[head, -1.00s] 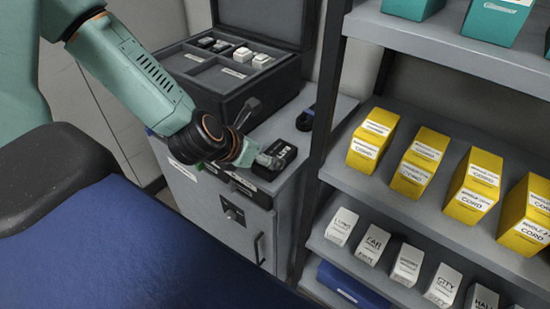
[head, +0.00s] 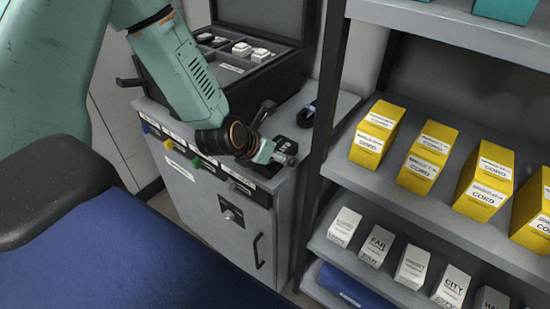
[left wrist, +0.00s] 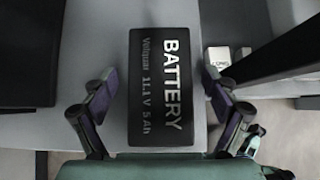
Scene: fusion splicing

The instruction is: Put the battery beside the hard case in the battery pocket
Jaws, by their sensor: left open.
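The battery (head: 288,146) is a black block on the grey cabinet top, right of the hard case, partly hidden by my left gripper in the head view. In the left wrist view the battery (left wrist: 145,90) lies flat with its white lettering up. My left gripper (head: 277,138) is open over it. Its fingers (left wrist: 160,97) stand on either side of the battery, with a gap on each side. The open hard case (head: 262,80) is dark with compartments, some holding white and dark items. My left arm hides part of it, and I cannot tell which compartment is the battery pocket.
A dark object (head: 306,115) lies behind the battery on the cabinet top (head: 337,112). A shelf post (head: 325,110) rises close on the right, with yellow boxes (head: 376,135) and white boxes (head: 377,245) on the shelves. A blue chair seat (head: 120,250) fills the lower left.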

